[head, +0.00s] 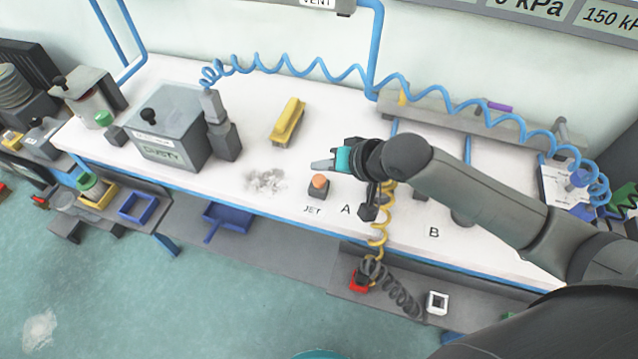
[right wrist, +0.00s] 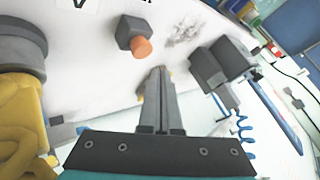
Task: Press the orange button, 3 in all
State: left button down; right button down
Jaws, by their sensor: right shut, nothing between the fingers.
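The orange button (head: 319,181) sits on top of a small grey housing (head: 318,192) on the white bench, behind the label JET. It also shows in the right wrist view (right wrist: 141,48), at upper left on its dark block. My right gripper (head: 318,165) reaches in from the right, its closed fingers pointing left. In the head view they appear just behind and above the button. In the right wrist view the gripper (right wrist: 160,72) is shut and empty, its tips apart from the button. My left gripper is in neither view.
A grey box marked DUSTY (head: 170,140) stands left, with a grey block beside it. A yellow brush-like item (head: 288,122) lies at the back. Pale debris (head: 268,181) lies left of the button. A blue coiled hose (head: 440,100) spans the back; a yellow coil (head: 381,225) hangs in front.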

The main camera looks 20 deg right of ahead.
aim_at(314, 176)
jog(key=shift+f, duration=0.65)
jog(key=shift+f, duration=0.15)
dwell(1.4)
jog(key=shift+f, duration=0.25)
jog(key=shift+f, duration=0.65)
dwell(0.8)
jog(key=shift+r, duration=0.1)
jog(key=shift+r+p, duration=0.9)
jog(key=shift+p, duration=0.35)
jog(key=shift+r, duration=0.1)
